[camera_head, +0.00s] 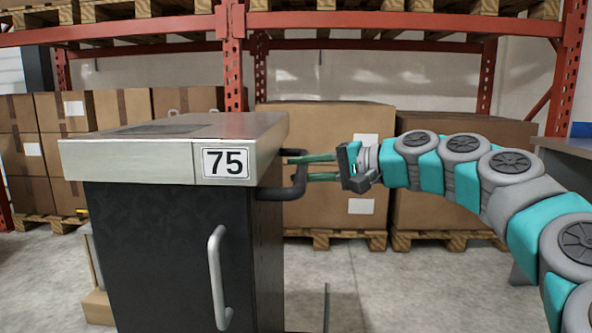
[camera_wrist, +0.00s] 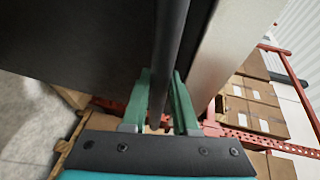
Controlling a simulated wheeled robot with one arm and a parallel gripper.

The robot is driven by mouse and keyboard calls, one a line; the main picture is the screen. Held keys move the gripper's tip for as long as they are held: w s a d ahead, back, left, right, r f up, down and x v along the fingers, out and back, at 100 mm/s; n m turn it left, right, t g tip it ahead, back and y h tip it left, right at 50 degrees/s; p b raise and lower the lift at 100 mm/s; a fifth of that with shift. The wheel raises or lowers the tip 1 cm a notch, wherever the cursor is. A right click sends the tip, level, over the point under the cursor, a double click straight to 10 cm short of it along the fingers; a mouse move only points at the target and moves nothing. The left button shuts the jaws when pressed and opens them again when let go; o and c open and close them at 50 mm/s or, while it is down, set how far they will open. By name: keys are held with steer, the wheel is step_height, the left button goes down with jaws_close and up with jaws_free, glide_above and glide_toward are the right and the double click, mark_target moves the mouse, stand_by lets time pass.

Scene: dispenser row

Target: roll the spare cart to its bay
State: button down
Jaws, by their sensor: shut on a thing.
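The cart (camera_head: 150,250) is a dark cabinet with a light metal top and a label reading 75. It stands upright on the floor at the left centre of the head view. A dark push handle (camera_head: 297,178) sticks out from its right side, and a light vertical handle (camera_head: 217,275) is on its front. My gripper (camera_head: 292,167) reaches in from the right and is shut on the dark push handle. In the wrist view the handle bar (camera_wrist: 171,50) runs between the two green fingers (camera_wrist: 160,110). No bay marking shows, and the cart's base is cut off.
Red pallet racking (camera_head: 234,70) runs across the back with large cardboard boxes (camera_head: 325,125) on pallets. Stacked smaller boxes (camera_head: 62,110) stand at the left. A grey-topped table (camera_head: 570,148) is at the right edge. Bare concrete floor (camera_head: 420,290) lies right of the cart.

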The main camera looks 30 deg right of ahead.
steer(key=shift+d, duration=0.3)
steer(key=c, duration=1)
jaws_free()
steer(key=shift+d, duration=0.1)
steer(key=o, duration=0.3)
steer(key=shift+s, duration=0.15)
steer(key=v, duration=0.7)
steer(key=shift+s+r+p, duration=0.1)
steer(key=shift+s+p, duration=0.2)
steer(key=shift+d, duration=0.1)
